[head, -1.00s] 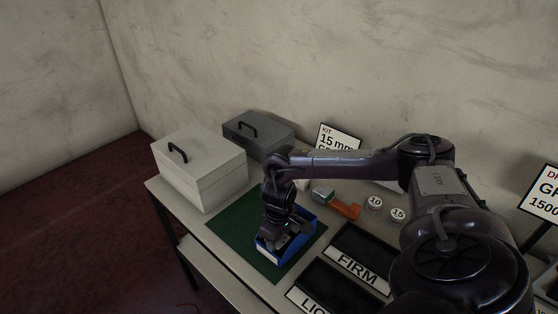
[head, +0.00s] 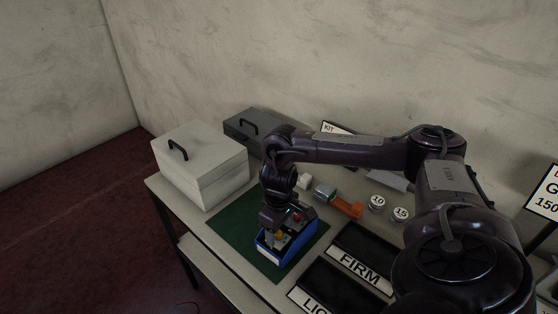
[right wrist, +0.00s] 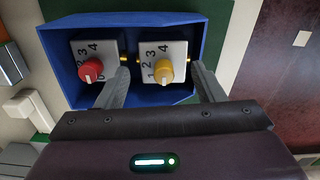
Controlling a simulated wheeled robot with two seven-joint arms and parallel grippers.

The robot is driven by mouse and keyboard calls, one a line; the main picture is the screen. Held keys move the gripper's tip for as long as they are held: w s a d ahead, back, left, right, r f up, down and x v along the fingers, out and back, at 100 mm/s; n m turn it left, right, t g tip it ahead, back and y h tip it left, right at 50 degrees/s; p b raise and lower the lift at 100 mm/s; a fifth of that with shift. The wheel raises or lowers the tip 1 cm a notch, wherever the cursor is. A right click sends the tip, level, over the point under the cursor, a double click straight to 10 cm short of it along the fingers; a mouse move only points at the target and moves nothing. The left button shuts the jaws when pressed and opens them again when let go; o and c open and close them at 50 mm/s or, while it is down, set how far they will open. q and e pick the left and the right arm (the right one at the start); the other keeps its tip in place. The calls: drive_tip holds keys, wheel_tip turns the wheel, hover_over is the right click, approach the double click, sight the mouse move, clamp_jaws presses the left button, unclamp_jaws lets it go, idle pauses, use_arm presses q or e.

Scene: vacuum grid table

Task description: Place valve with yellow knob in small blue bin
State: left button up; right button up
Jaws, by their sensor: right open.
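The small blue bin (head: 299,246) sits on a green mat at the table's near left; it also shows in the right wrist view (right wrist: 75,30). The valve with yellow knob (right wrist: 163,71) is inside the bin, on the right in the right wrist view, knob towards the camera. It shows small in the head view (head: 279,236). A valve with red knob (right wrist: 91,69) lies in the bin beside it, apart from it. My right gripper (right wrist: 162,86) is open, its fingers on either side of the yellow-knob valve in the picture. I cannot tell whether they touch it. My left gripper is out of view.
A white lidded box (head: 200,172) and a grey box (head: 258,136) stand at the back left. An orange-handled tool (head: 346,207), round tins (head: 377,202) and black FIRM (head: 362,255) and LIGHT trays lie to the right. Green mat (head: 236,218) is bare left of the bin.

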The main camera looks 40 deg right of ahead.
drive_tip(key=r+p, duration=0.1)
drive_tip(key=r, duration=0.1)
drive_tip(key=r+p, duration=0.1)
drive_tip(key=r, duration=0.1)
drive_tip(key=r+p, duration=0.1)
drive_tip(key=r, duration=0.1)
drive_tip(key=shift+s+a+r, duration=0.1)
drive_tip(key=shift+s+r, duration=0.15)
drive_tip(key=shift+r, duration=0.1)
drive_tip(key=shift+w+r+p, duration=0.1)
drive_tip(key=shift+r+p, duration=0.25)
drive_tip(key=shift+r, duration=0.2)
drive_tip(key=shift+f, duration=0.1)
